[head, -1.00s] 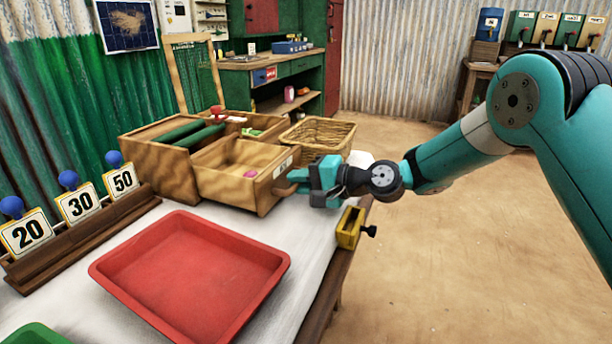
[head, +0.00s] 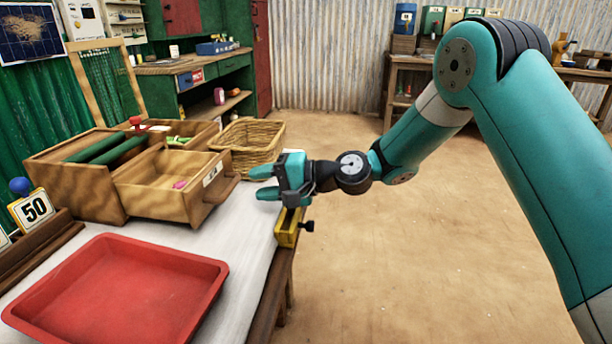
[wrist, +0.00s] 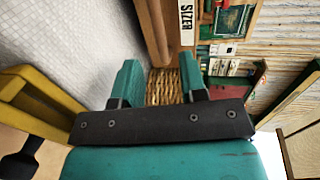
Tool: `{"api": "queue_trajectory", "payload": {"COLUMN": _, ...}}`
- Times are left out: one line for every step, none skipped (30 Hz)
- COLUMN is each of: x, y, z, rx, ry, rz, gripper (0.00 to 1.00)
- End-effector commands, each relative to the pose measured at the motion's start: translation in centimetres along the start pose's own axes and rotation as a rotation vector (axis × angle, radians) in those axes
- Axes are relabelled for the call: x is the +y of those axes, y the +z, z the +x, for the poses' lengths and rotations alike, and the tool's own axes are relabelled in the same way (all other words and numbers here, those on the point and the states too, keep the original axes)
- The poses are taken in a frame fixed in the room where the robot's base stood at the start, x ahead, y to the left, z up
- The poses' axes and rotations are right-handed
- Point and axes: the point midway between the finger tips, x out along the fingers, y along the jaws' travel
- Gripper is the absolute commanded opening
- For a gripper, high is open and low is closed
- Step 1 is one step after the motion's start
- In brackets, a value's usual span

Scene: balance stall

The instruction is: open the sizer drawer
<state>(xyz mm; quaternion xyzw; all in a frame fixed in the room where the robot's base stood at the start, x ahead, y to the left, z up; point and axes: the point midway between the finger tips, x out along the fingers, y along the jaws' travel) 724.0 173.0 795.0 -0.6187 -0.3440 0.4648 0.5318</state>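The sizer drawer (head: 160,203) is a wooden box pulled out of its wooden cabinet (head: 75,190), open at the top, with a small pink piece (head: 180,184) inside. Its wooden handle (head: 222,190) sticks out from the front below a white label. In the wrist view the label reads SIZER (wrist: 186,24), with the handle bar (wrist: 153,32) beside it. My gripper (head: 264,182) is open and empty, to the right of the handle and apart from it. In the wrist view its fingers (wrist: 160,82) are spread, with only wicker background between them.
A wicker basket (head: 270,136) stands behind the drawer. A red tray (head: 120,295) lies in front on the white table. A yellow clamp-like block (head: 287,228) with a black knob sits at the table's right edge, just below my gripper. Open floor (head: 400,270) lies to the right.

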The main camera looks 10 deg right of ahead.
Motion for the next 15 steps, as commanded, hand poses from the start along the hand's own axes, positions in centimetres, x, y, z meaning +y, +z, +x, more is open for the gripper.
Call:
{"api": "queue_trajectory", "payload": {"x": -0.1, "y": -0.1, "z": -1.5, "rx": 0.005, "ry": 0.000, "rz": 0.004, "gripper": 0.39}}
{"api": "queue_trajectory", "payload": {"x": -0.1, "y": -0.1, "z": -2.3, "rx": 0.005, "ry": 0.000, "rz": 0.003, "gripper": 0.39}}
{"api": "queue_trajectory", "payload": {"x": -0.1, "y": -0.1, "z": -3.3, "rx": 0.005, "ry": 0.000, "rz": 0.003, "gripper": 0.39}}
{"api": "queue_trajectory", "payload": {"x": -0.1, "y": -0.1, "z": -4.1, "rx": 0.005, "ry": 0.000, "rz": 0.003, "gripper": 0.39}}
{"api": "queue_trajectory", "payload": {"x": -0.1, "y": -0.1, "z": -4.8, "rx": 0.004, "ry": -0.001, "rz": 0.003, "gripper": 0.39}}
{"api": "queue_trajectory", "payload": {"x": -0.1, "y": -0.1, "z": -5.7, "rx": 0.005, "ry": -0.001, "rz": 0.002, "gripper": 0.39}}
{"api": "queue_trajectory", "payload": {"x": -0.1, "y": -0.1, "z": -6.3, "rx": 0.004, "ry": 0.000, "rz": 0.002, "gripper": 0.39}}
{"api": "queue_trajectory", "payload": {"x": -0.1, "y": -0.1, "z": -6.9, "rx": 0.004, "ry": 0.000, "rz": 0.002, "gripper": 0.39}}
{"api": "queue_trajectory", "payload": {"x": -0.1, "y": -0.1, "z": -7.6, "rx": 0.004, "ry": -0.001, "rz": 0.002, "gripper": 0.39}}
{"api": "queue_trajectory", "payload": {"x": -0.1, "y": 0.0, "z": -8.1, "rx": 0.002, "ry": 0.000, "rz": 0.002, "gripper": 0.39}}
{"api": "queue_trajectory", "payload": {"x": 0.0, "y": 0.0, "z": -8.5, "rx": 0.003, "ry": 0.000, "rz": 0.001, "gripper": 0.39}}
{"api": "queue_trajectory", "payload": {"x": -0.1, "y": -0.1, "z": -9.0, "rx": 0.003, "ry": -0.001, "rz": 0.001, "gripper": 0.39}}
{"api": "queue_trajectory", "payload": {"x": -0.1, "y": 0.0, "z": -9.3, "rx": 0.001, "ry": -0.001, "rz": 0.001, "gripper": 0.39}}
{"api": "queue_trajectory", "payload": {"x": -0.1, "y": 0.0, "z": -9.6, "rx": 0.000, "ry": -0.001, "rz": 0.001, "gripper": 0.39}}
{"api": "queue_trajectory", "payload": {"x": 0.0, "y": 0.0, "z": -9.9, "rx": 0.000, "ry": -0.001, "rz": 0.000, "gripper": 0.39}}
